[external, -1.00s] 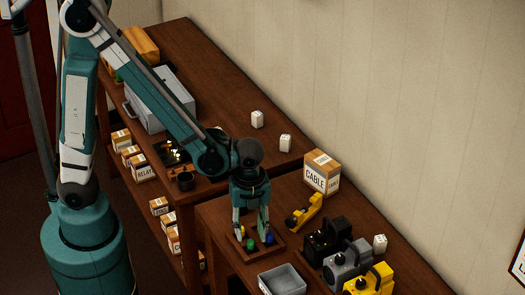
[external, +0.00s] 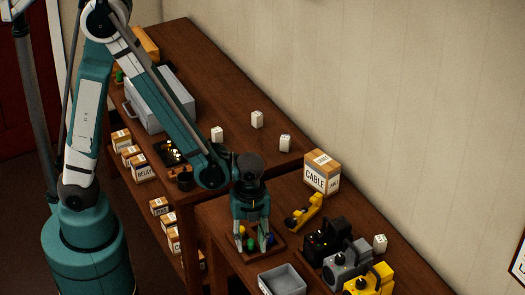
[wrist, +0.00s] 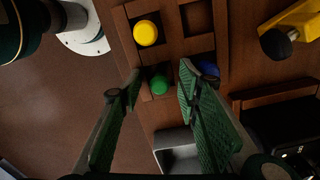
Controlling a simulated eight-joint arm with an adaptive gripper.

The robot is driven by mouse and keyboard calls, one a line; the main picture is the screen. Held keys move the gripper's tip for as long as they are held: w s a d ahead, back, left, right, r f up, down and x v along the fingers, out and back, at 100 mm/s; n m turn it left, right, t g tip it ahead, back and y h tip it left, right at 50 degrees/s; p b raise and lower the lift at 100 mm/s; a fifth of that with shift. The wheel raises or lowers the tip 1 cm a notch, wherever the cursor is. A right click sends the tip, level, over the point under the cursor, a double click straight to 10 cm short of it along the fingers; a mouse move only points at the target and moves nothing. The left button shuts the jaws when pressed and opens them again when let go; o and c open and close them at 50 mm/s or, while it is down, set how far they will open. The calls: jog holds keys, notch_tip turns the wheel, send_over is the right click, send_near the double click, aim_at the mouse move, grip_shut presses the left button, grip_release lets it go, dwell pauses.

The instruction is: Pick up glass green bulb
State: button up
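The green bulb (wrist: 159,84) sits in a compartment of a brown wooden tray (wrist: 171,47); it also shows in the external view (external: 250,244). A yellow bulb (wrist: 146,33) is in another compartment, and a blue bulb (wrist: 208,68) is partly hidden behind a finger. My gripper (wrist: 160,80) is open and points down over the tray. In the wrist view the green bulb appears between the two fingertips. I cannot tell whether the fingers touch it. In the external view my gripper (external: 253,240) has its fingers on either side of the bulb.
A grey open bin (external: 283,279) stands just in front of the tray. A yellow lever piece (external: 304,212) and black, grey and yellow machines (external: 348,262) stand to the right. A cable box (external: 322,173) is behind.

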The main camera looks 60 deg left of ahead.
aim_at(251, 241)
dwell(0.5)
jog(key=c, duration=0.9)
jog(key=shift+r, duration=0.1)
jog(key=shift+r+p, duration=0.7)
jog(key=shift+r, duration=4.25)
